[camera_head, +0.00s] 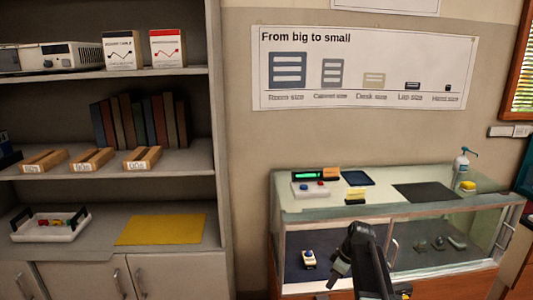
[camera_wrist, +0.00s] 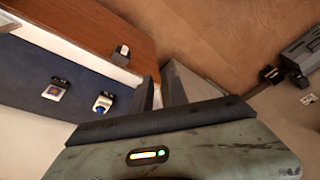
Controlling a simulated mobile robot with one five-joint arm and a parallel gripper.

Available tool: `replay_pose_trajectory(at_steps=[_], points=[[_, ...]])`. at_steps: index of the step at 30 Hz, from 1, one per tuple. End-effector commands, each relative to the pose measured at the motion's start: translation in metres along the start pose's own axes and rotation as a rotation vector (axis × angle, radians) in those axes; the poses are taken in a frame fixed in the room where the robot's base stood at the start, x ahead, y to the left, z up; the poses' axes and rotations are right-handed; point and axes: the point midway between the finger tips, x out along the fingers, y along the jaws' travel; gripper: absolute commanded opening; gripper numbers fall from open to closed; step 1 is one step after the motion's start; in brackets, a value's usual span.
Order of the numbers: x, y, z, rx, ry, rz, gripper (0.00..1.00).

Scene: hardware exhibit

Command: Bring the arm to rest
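My gripper (camera_head: 342,268) is in front of the glass display case (camera_head: 398,210) in the head view, at the end of my dark arm. In the wrist view its two grey fingers (camera_wrist: 158,92) stand close together, with a narrow light strip between them. Whether they are fully shut is not clear. I see nothing held between them.
Left of the case is a shelf unit (camera_head: 218,150) with books, boxes, a white tray (camera_head: 50,227) and a yellow mat (camera_head: 160,230). A pump bottle (camera_head: 461,165) and a dark mat (camera_head: 424,192) are on the case top. Wooden floor (camera_wrist: 215,35) shows in the wrist view.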

Motion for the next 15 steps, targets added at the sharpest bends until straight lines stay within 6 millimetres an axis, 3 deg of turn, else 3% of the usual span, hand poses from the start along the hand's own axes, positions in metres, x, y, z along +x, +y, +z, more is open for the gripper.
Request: replay_pose_trajectory(at_steps=[1, 3, 6, 10, 15], points=[[0.007, -0.051, -0.010, 0.025, -0.034, -0.007, 0.20], [0.014, -0.105, -0.015, 0.123, -0.092, 0.000, 0.20], [0.015, -0.162, 0.002, 0.346, -0.169, 0.044, 0.20], [0.008, -0.180, 0.035, 0.671, -0.221, 0.123, 0.20], [0.006, -0.177, 0.041, 0.908, -0.231, 0.167, 0.20]])
